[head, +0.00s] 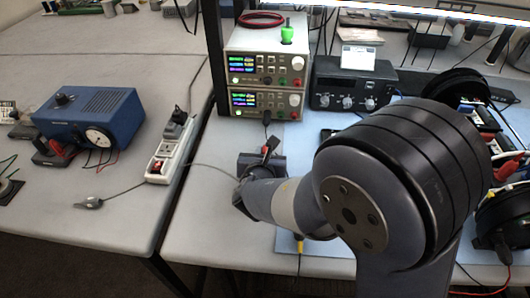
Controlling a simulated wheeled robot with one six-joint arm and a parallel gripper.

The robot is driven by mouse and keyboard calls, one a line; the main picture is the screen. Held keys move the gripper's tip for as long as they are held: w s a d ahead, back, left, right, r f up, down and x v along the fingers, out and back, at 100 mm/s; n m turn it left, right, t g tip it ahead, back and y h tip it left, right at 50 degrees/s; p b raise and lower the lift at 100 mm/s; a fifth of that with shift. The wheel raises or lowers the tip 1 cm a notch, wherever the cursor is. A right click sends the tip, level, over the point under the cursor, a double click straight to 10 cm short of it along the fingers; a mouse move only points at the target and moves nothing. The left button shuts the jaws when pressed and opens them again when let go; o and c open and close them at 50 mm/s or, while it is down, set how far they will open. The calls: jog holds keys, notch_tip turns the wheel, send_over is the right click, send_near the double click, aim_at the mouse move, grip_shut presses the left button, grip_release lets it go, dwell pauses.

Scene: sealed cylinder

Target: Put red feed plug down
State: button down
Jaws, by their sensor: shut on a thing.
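My arm reaches in from the lower right. My gripper (262,165) is low over the bench in front of the stacked power supplies (266,70). It is shut on the red feed plug (267,150), of which a small red part shows at the jaws. The arm and the gripper body hide the rest of the plug. I cannot tell whether the plug touches the bench.
A white power strip (172,150) lies to the left near the seam between benches. A blue box (92,120) stands on the left bench. A black radio-like unit (352,86) stands right of the supplies. Bare bench lies left of my gripper.

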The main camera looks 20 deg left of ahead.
jog(key=shift+f+b, duration=0.65)
jog(key=shift+b, duration=0.15)
jog(key=c, duration=1.3)
grip_release()
jog(key=shift+r, duration=0.1)
jog(key=shift+r+p, duration=0.9)
jog(key=shift+p, duration=0.25)
jog(key=v, duration=1.1)
jog(key=shift+s+f+b, duration=0.1)
jog(key=shift+s+b, duration=0.2)
jog(key=shift+s, duration=0.2)
